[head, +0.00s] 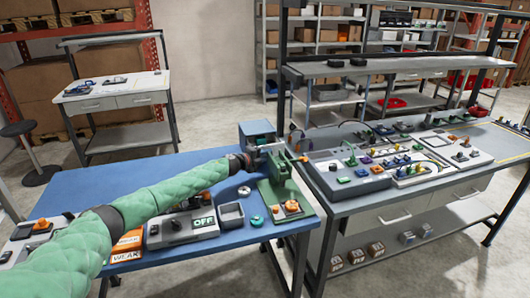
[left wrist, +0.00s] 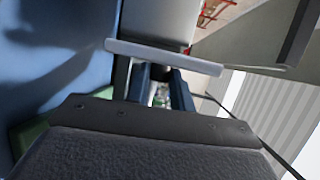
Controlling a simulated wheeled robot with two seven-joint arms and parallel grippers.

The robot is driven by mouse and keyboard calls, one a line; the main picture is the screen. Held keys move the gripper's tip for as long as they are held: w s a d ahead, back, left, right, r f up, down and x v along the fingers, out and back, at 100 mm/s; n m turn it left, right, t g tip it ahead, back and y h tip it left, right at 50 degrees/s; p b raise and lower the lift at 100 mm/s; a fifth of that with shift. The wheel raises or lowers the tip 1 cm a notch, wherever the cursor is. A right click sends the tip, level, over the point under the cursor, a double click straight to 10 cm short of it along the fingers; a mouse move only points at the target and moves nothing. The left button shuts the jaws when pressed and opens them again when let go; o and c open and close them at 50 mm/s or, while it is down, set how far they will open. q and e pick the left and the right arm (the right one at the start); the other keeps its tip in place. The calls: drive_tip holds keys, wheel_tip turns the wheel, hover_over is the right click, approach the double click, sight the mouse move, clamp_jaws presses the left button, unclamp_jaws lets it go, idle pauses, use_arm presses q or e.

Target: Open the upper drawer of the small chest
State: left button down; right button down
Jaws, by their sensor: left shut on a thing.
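The small chest (head: 257,129) is a blue-grey box at the back right corner of the blue table, partly hidden by my left gripper. My left arm reaches across the table, and its gripper (head: 262,148) is at the chest's front. In the left wrist view, a pale bar handle (left wrist: 120,48) crosses in front of a light grey face (left wrist: 155,18). My left gripper (left wrist: 160,78) is shut on this handle, its dark fingers on the bar. How far the drawer stands out cannot be made out. My right gripper is in neither view.
A green press-like device (head: 278,170) stands close to the right of my left gripper. A grey workbench (head: 345,205) with several parts adjoins on the right.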

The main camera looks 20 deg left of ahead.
use_arm(q)
drive_tip(key=shift+a+f, duration=0.1)
drive_tip(key=c, duration=1.2)
unclamp_jaws()
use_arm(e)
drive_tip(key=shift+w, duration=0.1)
use_arm(q)
drive_tip(key=b+v, duration=0.2)
drive_tip(key=v, duration=0.5)
drive_tip(key=shift+s+a, duration=0.2)
drive_tip(key=shift+s, duration=0.1)
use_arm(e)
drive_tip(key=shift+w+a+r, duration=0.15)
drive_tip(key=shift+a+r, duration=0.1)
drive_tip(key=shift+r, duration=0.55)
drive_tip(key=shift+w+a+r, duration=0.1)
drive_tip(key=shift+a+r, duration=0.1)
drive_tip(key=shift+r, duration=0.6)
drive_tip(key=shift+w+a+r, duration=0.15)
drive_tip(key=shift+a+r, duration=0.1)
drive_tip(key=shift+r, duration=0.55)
